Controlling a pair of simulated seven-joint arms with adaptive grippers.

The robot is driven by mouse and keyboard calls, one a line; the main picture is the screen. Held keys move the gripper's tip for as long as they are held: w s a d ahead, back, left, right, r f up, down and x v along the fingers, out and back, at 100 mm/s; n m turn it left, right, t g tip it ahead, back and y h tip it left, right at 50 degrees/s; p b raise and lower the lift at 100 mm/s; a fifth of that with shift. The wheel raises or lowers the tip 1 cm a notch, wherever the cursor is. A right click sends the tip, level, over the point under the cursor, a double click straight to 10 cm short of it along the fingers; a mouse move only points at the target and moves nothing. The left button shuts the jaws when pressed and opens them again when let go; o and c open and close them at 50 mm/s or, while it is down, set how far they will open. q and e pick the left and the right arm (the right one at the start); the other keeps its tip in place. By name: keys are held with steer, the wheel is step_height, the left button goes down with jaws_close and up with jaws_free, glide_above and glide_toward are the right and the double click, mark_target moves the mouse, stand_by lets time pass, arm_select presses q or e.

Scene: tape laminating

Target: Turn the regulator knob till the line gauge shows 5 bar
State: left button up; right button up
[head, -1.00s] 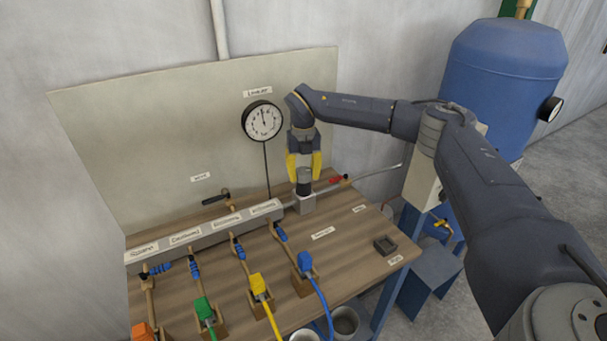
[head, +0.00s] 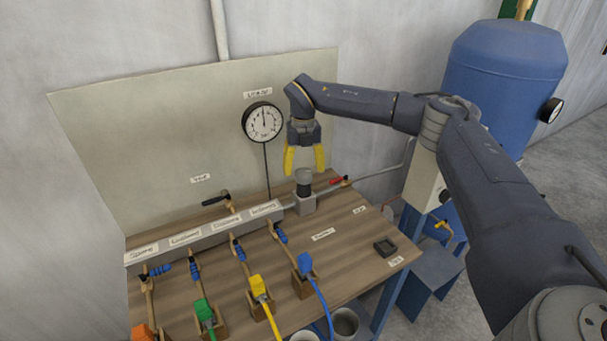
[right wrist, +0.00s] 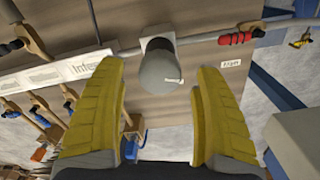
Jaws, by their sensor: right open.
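The regulator knob (head: 304,177) is a dark cylinder on a grey block (head: 303,203) at the right end of the manifold. In the right wrist view the knob (right wrist: 160,70) is seen from above, between and beyond the fingertips. My right gripper (head: 304,172) is open with yellow fingers, just above the knob and not around it. In the right wrist view the open gripper (right wrist: 160,75) holds nothing. The line gauge (head: 262,122) is a round white dial on the back panel; its needle points nearly straight up, and its numbers are too small to read. My left gripper is not in view.
The manifold bar (head: 205,232) runs left from the regulator, with several blue-fitted branches. A red-handled valve (head: 338,181) sits close right of the knob. Yellow (head: 258,286) and blue (head: 305,263) connectors stand in front.

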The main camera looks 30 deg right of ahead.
mark_target(303, 171)
step_height(303, 171, up, 9)
stand_by(0.4)
steer(key=shift+w+a+r, duration=0.1)
steer(key=shift+r, duration=0.05)
